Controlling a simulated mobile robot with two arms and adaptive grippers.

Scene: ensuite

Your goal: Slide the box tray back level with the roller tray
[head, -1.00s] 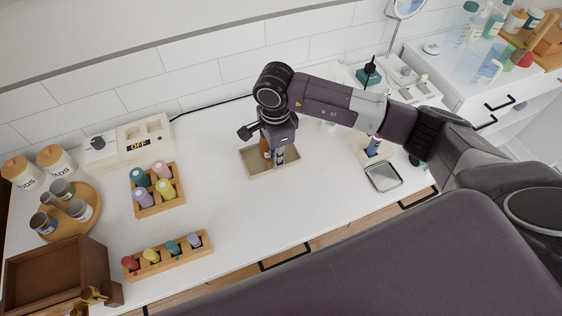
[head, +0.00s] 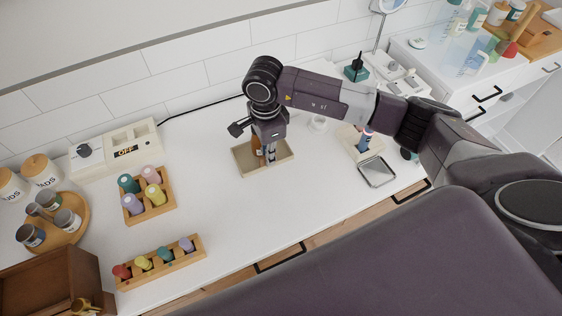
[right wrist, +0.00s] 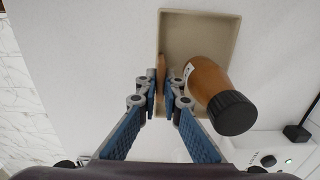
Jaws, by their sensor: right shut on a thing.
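A beige, open rectangular tray (head: 282,165) stands mid-counter; I take it for the box tray. A brown bottle with a black cap (right wrist: 232,112) stands in or over it in the right wrist view. My right gripper (head: 269,160) reaches down into this tray. A wooden tray with several coloured rollers (head: 133,216) stands to the left, perhaps the roller tray. My left gripper is not in view.
A long wooden rack (head: 190,255) with coloured pieces lies near the front edge. A round wooden tray (head: 72,225) with jars is at left. A metal dish (head: 377,172) lies right. Counter between is clear.

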